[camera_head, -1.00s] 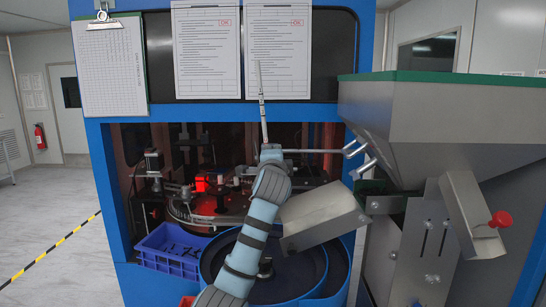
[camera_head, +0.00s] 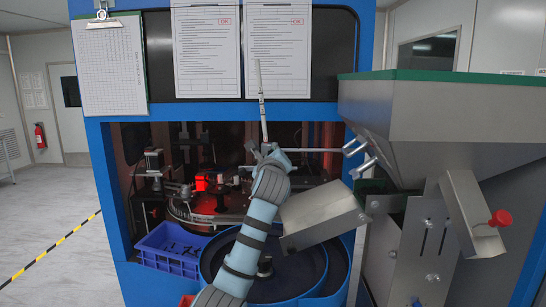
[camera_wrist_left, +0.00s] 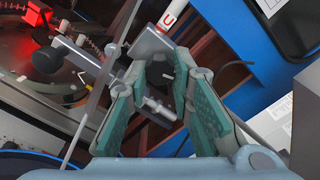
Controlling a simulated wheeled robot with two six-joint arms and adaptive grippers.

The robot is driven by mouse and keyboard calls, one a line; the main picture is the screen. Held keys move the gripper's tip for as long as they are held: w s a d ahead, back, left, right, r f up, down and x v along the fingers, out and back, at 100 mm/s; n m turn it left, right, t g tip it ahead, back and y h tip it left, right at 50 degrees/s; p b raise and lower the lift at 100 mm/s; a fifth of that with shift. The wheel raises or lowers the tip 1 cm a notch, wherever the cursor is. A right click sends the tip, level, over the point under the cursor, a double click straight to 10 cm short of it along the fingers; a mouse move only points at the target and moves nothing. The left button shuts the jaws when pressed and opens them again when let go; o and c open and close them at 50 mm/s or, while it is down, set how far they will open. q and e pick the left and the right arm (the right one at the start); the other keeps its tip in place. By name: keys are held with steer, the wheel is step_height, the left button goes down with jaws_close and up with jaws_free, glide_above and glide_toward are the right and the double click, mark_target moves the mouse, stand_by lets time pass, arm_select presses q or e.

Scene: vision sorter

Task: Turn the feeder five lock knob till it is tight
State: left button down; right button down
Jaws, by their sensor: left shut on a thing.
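My left gripper (camera_head: 270,151) reaches into the machine's open bay, above the blue round bowl. In the left wrist view, the teal-padded fingers of my left gripper (camera_wrist_left: 160,78) are closed around a small dark knob (camera_wrist_left: 159,70) by a grey metal bracket (camera_wrist_left: 148,46). The fingers partly hide the knob, and its markings cannot be read. In the head view the knob is too small and hidden to make out. My right gripper is not in view.
A round bowl (camera_head: 315,290) and a blue crate (camera_head: 150,262) stand below my arm. A metal chute (camera_head: 322,217) is close on its right, under a large hopper (camera_head: 440,120). A thin upright rod (camera_head: 262,105) rises by the gripper. A red knob (camera_head: 501,218) is on the right.

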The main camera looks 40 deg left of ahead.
arm_select(q)
steer(key=shift+r+m, duration=0.1)
steer(key=shift+m, duration=1.1)
steer(key=c, duration=1.8)
jaws_free()
steer(key=shift+o, duration=0.6)
steer(key=shift+a, duration=0.1)
steer(key=v, duration=1.2)
